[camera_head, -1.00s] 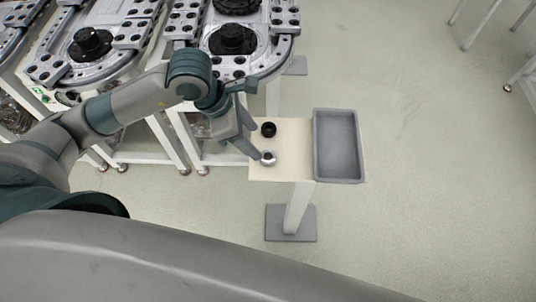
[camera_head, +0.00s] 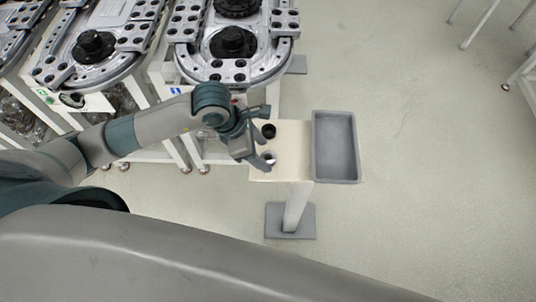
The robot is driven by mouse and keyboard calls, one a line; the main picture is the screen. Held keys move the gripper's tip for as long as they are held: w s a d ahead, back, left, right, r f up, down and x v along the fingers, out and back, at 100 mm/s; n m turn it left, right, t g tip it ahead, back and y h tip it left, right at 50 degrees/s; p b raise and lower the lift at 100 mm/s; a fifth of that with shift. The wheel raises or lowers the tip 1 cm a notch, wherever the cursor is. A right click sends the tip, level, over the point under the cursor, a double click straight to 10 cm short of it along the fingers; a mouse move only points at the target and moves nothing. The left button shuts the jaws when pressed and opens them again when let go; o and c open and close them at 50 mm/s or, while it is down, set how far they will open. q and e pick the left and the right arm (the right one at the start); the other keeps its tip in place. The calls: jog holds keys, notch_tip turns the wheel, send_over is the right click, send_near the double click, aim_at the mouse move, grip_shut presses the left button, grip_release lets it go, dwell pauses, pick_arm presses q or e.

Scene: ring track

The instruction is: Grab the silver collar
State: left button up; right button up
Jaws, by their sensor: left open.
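The silver collar (camera_head: 270,157) is a small ring on the cream top of a small stand (camera_head: 295,150). A black collar (camera_head: 268,131) sits just behind it on the same top. My left gripper (camera_head: 263,138) is open at the stand's left edge, its fingers spread and pointing right. Its near finger overlaps part of the silver collar in the picture; I cannot tell whether it touches. The far finger is above the black collar in the picture. My right gripper is not in view.
A grey tray (camera_head: 316,150) takes up the right part of the stand. Ring track tables (camera_head: 232,75) with black hubs stand behind and left. The floor (camera_head: 440,180) to the right is clear.

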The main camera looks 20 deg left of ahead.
aim_at(268, 159)
pick_arm(q)
jog(key=shift+x, duration=1.2)
jog(key=c, duration=1.3)
